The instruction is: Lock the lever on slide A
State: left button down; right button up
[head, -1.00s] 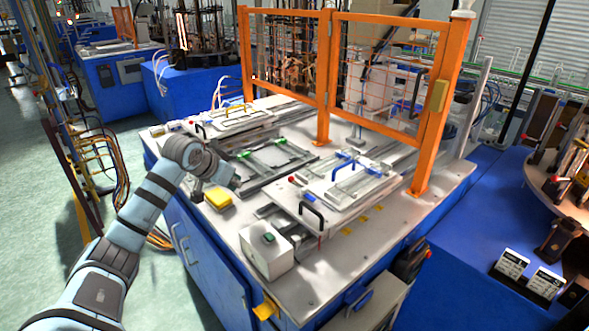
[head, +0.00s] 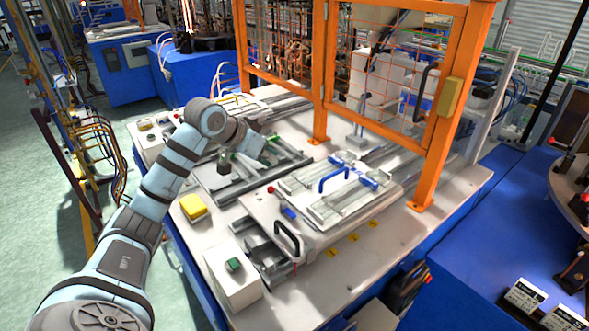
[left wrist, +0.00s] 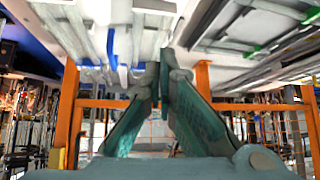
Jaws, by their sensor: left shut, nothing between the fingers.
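A slide plate (head: 310,228) with a blue handle (head: 334,178), a black handle (head: 287,238) and blue clamps (head: 368,180) lies on the white bench top. Another slide frame (head: 222,186) lies to its left, partly hidden behind my left arm. I cannot tell which is slide A, nor pick out its lever. That view shows the blue handle (left wrist: 112,48) left of the fingers. My right gripper is not in view.
An orange guard frame (head: 320,80) with mesh stands behind the slides, its right post (head: 440,150) close to the blue-handled slide. A white button box (head: 232,272) and a yellow box (head: 193,207) sit at the bench's near left.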

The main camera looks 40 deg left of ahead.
aim_at(281, 203)
pick_arm(q)
jog(key=shift+w+a, duration=0.1)
jog(key=shift+s+r, duration=0.1)
jog(key=shift+s, duration=0.15)
jog(key=x, duration=0.6)
jog(key=p+x, duration=0.1)
jog(key=x, duration=0.2)
jog(key=shift+d, duration=0.25)
jog(key=s, duration=0.2)
jog(key=s+f+p, duration=0.1)
jog(key=s, duration=0.1)
jog(key=shift+a, duration=0.25)
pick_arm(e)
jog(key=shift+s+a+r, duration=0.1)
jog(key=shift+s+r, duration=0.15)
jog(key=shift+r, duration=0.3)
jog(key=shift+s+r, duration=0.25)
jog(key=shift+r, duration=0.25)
pick_arm(q)
jog(key=shift+w, duration=0.2)
